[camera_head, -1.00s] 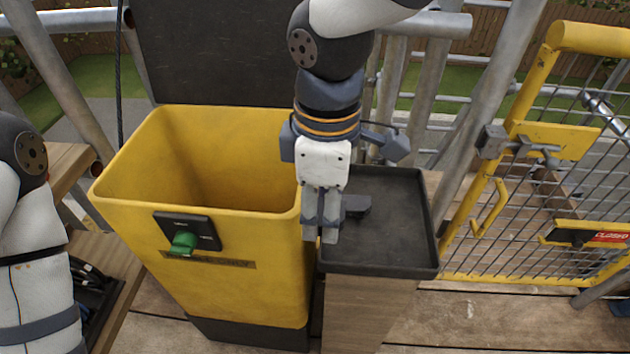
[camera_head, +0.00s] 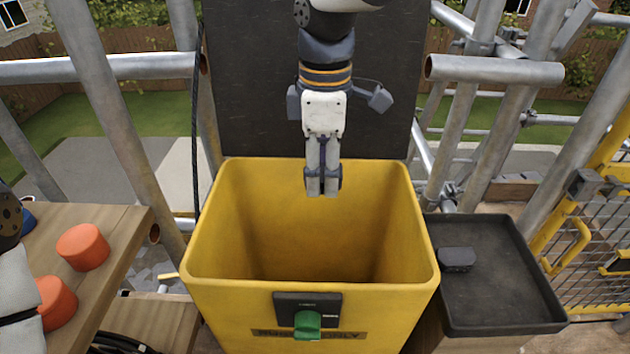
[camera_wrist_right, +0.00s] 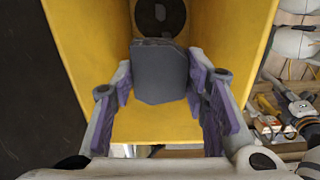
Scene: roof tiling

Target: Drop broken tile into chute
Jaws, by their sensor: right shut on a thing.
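The yellow chute (camera_head: 205,268) stands open in the middle of the head view, with a dark panel behind it. My right gripper (camera_head: 322,190) points down over the chute's opening. In the right wrist view, the gripper (camera_wrist_right: 160,85) is shut on a dark grey broken tile (camera_wrist_right: 160,75), with a finger on each side. Behind the tile are the yellow chute walls (camera_wrist_right: 235,40). In the head view the held tile is mostly hidden by the fingers. My left gripper is not in view; only part of my left arm shows at the left edge.
A black tray (camera_head: 500,305) right of the chute holds a small dark piece (camera_head: 456,259). A green lever (camera_head: 307,325) is on the chute's front. Two orange discs (camera_head: 84,246) sit on a wooden bench at left. Scaffold poles and a yellow gate (camera_head: 590,250) stand around.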

